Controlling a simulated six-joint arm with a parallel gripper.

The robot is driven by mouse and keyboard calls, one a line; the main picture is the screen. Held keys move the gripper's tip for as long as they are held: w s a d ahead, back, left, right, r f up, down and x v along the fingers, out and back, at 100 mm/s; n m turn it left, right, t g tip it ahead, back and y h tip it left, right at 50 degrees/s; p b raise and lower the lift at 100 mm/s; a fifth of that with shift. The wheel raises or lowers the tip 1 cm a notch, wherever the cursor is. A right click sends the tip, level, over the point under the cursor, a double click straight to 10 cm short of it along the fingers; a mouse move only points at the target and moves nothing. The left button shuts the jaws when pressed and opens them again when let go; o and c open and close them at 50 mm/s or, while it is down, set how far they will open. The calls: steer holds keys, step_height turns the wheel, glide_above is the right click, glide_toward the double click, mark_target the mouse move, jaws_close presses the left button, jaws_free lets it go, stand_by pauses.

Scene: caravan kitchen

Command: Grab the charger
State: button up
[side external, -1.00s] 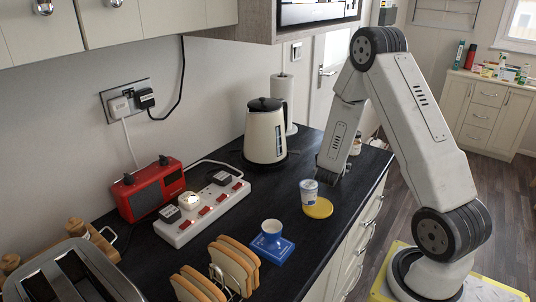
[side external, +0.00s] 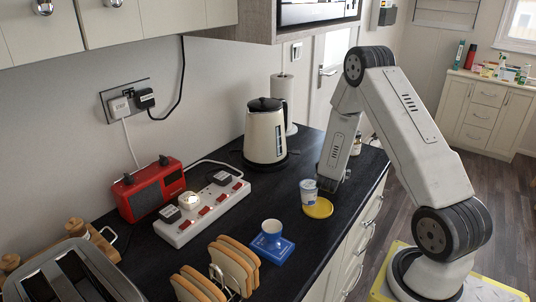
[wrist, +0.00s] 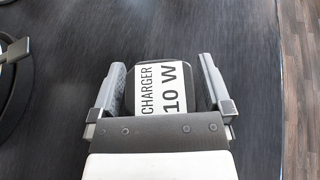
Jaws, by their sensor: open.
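A dark charger (wrist: 162,72) with a white label reading "CHARGER 10 W" lies on the black worktop in the wrist view. My gripper (wrist: 162,66) is open, with one finger on each side of the charger. A narrow gap shows between the charger's body and the fingers. In the side view my gripper (side external: 329,184) is low over the worktop, behind the white cup on the yellow disc. I cannot make out the charger there.
The kettle (side external: 265,137) is to the left of my gripper. A power strip (side external: 203,211) with plugs, a red radio (side external: 150,189) and a cup on a blue base (side external: 271,247) are farther left. The worktop's front edge is to the right.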

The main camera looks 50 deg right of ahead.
stand_by(0.3)
steer(key=c, duration=1.1)
steer(key=shift+r, duration=0.15)
steer(key=shift+r, duration=4.9)
